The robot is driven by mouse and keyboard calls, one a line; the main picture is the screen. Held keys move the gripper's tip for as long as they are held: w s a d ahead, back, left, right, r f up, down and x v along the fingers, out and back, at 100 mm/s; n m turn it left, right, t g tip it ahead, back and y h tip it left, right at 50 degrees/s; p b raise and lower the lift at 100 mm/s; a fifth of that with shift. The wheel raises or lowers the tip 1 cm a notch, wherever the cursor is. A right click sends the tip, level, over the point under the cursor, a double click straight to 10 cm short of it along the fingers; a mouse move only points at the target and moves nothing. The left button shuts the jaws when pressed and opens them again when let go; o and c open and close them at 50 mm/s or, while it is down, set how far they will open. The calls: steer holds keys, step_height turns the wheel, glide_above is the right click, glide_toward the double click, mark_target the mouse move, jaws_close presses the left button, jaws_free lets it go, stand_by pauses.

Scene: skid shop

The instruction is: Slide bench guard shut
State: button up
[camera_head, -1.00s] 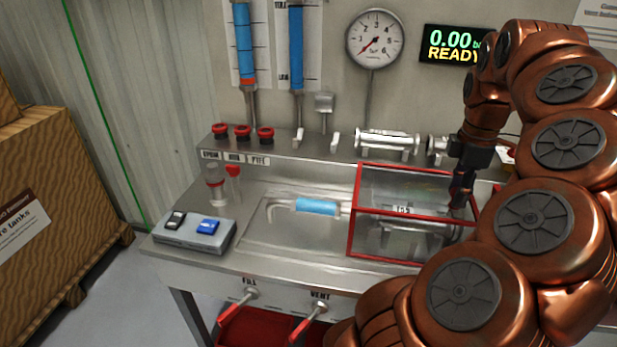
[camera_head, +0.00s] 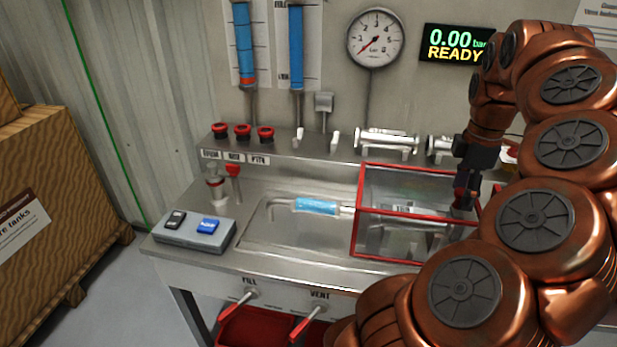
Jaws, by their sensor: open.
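The bench guard (camera_head: 400,208) is a clear box with red edges on the right part of the steel bench (camera_head: 262,258). It stands over part of a metal fitting, seen through its panes. A blue-sleeved piece (camera_head: 316,206) lies outside the guard, just left of it. My gripper (camera_head: 464,200) points down at the guard's right end, by its upper right edge. The gripper is open. Whether its fingers touch the guard cannot be told, and my arm hides the bench to the right.
A grey switch box (camera_head: 193,233) sits at the bench's left front. FILL (camera_head: 240,303) and VENT (camera_head: 307,324) levers stick out in front. A shelf (camera_head: 290,146) with red caps and metal fittings runs behind.

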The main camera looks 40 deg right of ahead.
steer(key=shift+r+p, duration=2.5)
steer(key=shift+r, duration=1.3)
steer(key=w+a, duration=0.8)
steer(key=a, duration=0.3)
steer(key=w+a, duration=0.7)
steer(key=a, duration=0.4)
steer(key=s+a+f+m+g, duration=0.1)
steer(key=s+a+f+m, duration=0.2)
steer(key=a, duration=0.7)
steer(key=s+a+f+m, duration=0.4)
steer(key=s+a+f, duration=0.3)
steer(key=a+f, duration=0.3)
steer(key=shift+s+a+g, duration=0.15)
steer(key=shift+a+g, duration=0.25)
